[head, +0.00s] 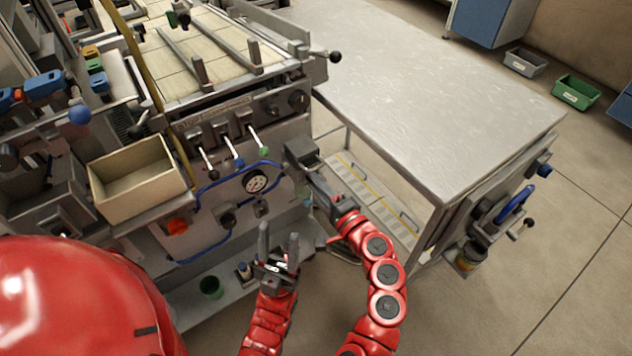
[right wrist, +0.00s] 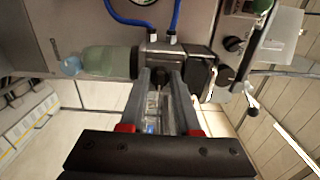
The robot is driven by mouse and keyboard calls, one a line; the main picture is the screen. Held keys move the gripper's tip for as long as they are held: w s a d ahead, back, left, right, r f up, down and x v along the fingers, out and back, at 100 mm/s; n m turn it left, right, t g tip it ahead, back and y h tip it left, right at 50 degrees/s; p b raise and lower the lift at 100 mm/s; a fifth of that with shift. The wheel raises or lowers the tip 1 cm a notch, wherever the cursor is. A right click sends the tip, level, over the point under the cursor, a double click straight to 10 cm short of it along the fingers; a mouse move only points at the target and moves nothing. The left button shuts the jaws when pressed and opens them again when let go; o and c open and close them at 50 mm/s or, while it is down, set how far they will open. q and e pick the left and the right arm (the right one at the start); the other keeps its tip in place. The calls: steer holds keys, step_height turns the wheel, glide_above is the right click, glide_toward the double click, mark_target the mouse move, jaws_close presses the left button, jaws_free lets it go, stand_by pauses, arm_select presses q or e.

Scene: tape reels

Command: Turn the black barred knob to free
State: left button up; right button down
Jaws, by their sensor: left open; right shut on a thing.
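My right gripper (head: 308,178) reaches the right end of the machine's front, beside a grey block (head: 299,150). In the right wrist view its two fingers (right wrist: 160,82) are shut on a small dark part, which looks like the black barred knob (right wrist: 159,73), in front of a metal valve block (right wrist: 160,52). The fingers hide most of the knob, so I cannot tell which way its bar points. My left gripper (head: 278,240) is open and empty, fingers up, below the pressure gauge (head: 255,182) and apart from the machine.
Blue hoses (head: 212,184) run around the gauge. Several levers (head: 236,150) stick out above it. A beige bin (head: 138,178) is at the left. A metal table (head: 430,90) stands to the right. A pale green bowl (right wrist: 108,60) sits beside the valve block.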

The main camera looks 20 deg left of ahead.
steer(key=c, duration=0.6)
jaws_free()
steer(key=shift+c, duration=0.2)
steer(key=b+v, duration=0.1)
steer(key=v, duration=1.6)
steer(key=shift+d, duration=0.2)
steer(key=shift+s, duration=0.15)
steer(key=shift+d+f, duration=0.1)
